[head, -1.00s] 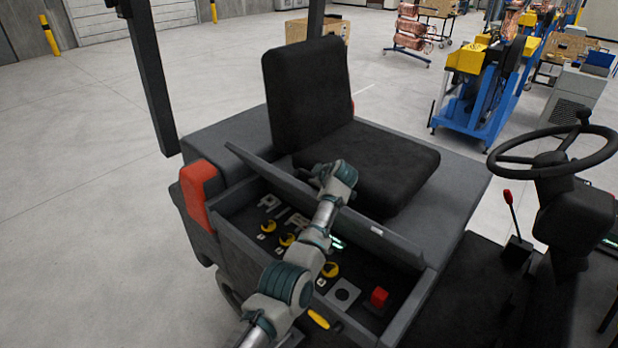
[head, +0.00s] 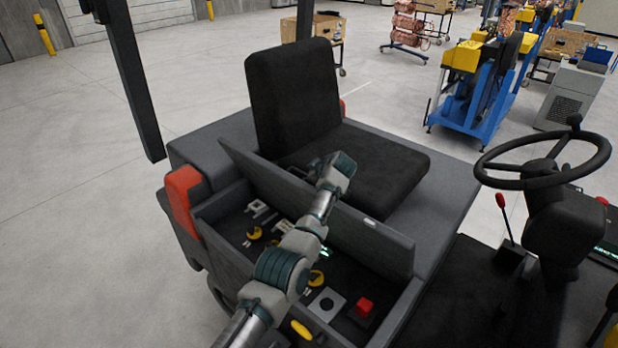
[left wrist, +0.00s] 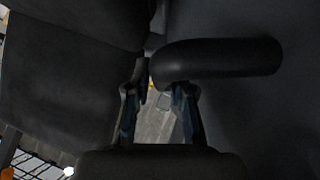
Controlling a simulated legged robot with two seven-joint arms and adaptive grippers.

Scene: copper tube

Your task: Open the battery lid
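The battery lid (head: 368,238) is a long dark grey panel in the head view. It stands tilted up along the seat side of an open compartment (head: 211,242). My left arm reaches across the compartment to the lid's upper edge. My left gripper (head: 302,172) is at that edge, beside the seat, with its fingers mostly hidden behind the wrist and lid. In the left wrist view the two fingers of my left gripper (left wrist: 160,100) stand apart with a clear gap. A dark rounded bar (left wrist: 220,59) lies close by; I cannot tell what it belongs to. My right gripper is not in view.
A black seat (head: 292,98) stands right behind the lid. The compartment holds yellow round knobs (head: 254,233) and a red button (head: 364,307). A steering wheel (head: 543,160) and a red-tipped lever (head: 502,205) are at the right. A dark post (head: 130,80) rises at the left.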

